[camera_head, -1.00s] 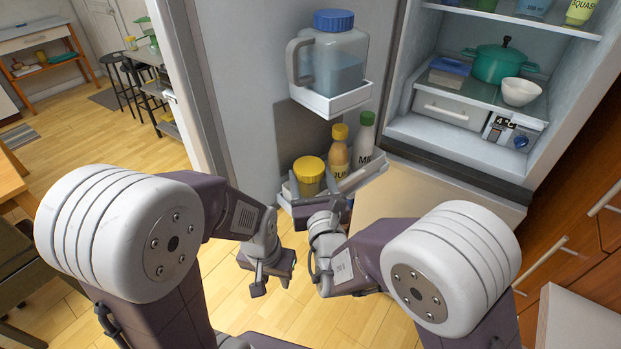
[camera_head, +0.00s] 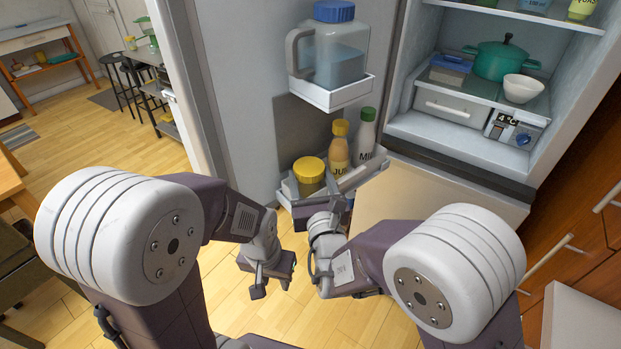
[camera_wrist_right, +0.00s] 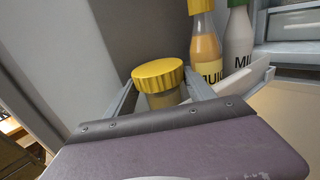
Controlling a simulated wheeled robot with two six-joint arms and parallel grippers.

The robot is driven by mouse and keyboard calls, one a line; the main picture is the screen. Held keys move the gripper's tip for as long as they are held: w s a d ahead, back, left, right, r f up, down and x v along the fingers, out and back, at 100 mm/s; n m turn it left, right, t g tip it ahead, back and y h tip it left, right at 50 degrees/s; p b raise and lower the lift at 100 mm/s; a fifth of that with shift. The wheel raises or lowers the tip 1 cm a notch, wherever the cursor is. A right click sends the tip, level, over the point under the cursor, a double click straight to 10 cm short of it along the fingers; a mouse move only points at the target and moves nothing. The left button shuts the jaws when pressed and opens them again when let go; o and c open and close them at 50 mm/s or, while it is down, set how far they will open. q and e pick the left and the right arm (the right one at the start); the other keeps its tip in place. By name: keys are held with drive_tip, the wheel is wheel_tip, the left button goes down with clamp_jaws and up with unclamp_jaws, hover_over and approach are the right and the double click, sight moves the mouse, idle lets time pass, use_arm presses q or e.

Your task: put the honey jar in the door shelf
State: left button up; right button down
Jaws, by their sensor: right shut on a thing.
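The honey jar (camera_head: 309,184) has a yellow lid and stands upright between the fingers of my right gripper (camera_head: 309,187). It is at the left part of the lower door shelf (camera_head: 362,172), left of the juice and milk bottles. In the right wrist view the jar (camera_wrist_right: 163,97) shows between the two fingers (camera_wrist_right: 163,96); its base is hidden, so I cannot tell whether it rests on the shelf. My left gripper (camera_head: 272,286) is open and empty, low in front of the door.
A juice bottle (camera_head: 338,151) and a milk bottle (camera_head: 364,139) stand on the same shelf. A blue-lidded jug (camera_head: 336,55) sits on the shelf above. The open fridge with a green pot (camera_head: 502,62) and white bowl (camera_head: 522,89) is at right.

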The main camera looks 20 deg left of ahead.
drive_tip(key=shift+f+b, duration=0.25)
drive_tip(key=shift+b, duration=0.2)
drive_tip(key=shift+c, duration=1.3)
unclamp_jaws()
drive_tip(key=shift+s+d+f, duration=0.1)
drive_tip(key=shift+s, duration=0.2)
drive_tip(key=b+v, duration=0.6)
drive_tip(key=v, duration=0.2)
drive_tip(key=shift+s, duration=0.25)
drive_tip(key=shift+d, duration=0.1)
